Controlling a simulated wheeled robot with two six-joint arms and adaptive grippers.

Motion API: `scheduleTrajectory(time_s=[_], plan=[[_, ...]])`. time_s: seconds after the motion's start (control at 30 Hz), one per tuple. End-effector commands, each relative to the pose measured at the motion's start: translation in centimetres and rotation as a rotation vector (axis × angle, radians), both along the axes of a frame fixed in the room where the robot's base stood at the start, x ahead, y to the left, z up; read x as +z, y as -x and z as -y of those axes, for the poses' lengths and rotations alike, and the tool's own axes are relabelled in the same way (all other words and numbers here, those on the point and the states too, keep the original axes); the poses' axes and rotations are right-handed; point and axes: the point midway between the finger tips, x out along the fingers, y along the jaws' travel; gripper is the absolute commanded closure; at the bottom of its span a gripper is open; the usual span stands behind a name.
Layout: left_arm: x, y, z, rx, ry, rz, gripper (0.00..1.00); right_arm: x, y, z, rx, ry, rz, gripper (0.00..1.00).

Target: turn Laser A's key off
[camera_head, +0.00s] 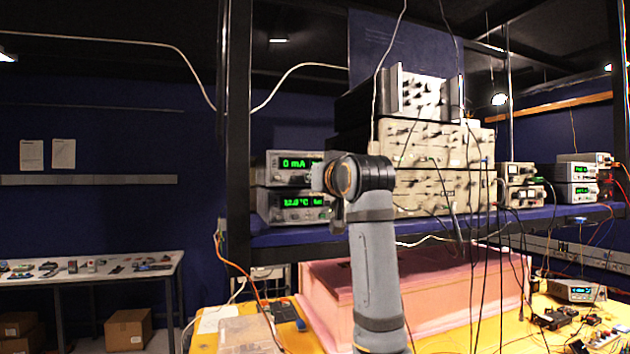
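Two stacked controllers stand at the left end of the blue shelf. The upper controller (287,168) shows a green "0 mA" readout. The lower controller (290,206) shows a green temperature-like readout, about 22 °C. A similar stacked pair (576,182) with green displays stands at the shelf's right end. No Laser A label or key can be made out. One arm, seemingly my right, rises from the bottom just right of centre. Its gripper (333,190) is at the right side of the left controllers, mostly hidden by the wrist; its fingers cannot be made out. My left gripper is not in view.
A tall rack of beige instruments (432,192) with hanging cables stands right behind the arm. A black upright post (236,150) is left of the controllers. Below the shelf (274,236), a pink foam enclosure (450,287) sits on the yellow table. A side table (90,270) is far left.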

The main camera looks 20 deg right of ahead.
Motion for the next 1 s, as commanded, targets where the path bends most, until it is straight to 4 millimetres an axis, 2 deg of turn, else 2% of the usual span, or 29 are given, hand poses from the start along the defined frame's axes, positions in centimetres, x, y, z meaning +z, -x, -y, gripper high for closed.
scheduleTrajectory(time_s=[0.03,0.53,0.6,0.73,1.0], plan=[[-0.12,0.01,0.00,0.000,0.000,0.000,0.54,-0.61,-0.20,-0.01,0.000,0.009,-0.015,1.00],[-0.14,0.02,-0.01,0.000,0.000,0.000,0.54,-0.60,-0.21,-0.01,0.000,0.025,-0.014,1.00],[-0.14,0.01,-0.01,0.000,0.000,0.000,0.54,-0.61,-0.21,-0.01,0.000,0.025,-0.014,0.88],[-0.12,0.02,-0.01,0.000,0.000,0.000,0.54,-0.43,-0.15,-0.01,0.000,0.025,-0.010,0.72],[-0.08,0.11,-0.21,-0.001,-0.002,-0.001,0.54,-0.19,-0.01,0.00,0.000,0.024,-0.005,0.72]])
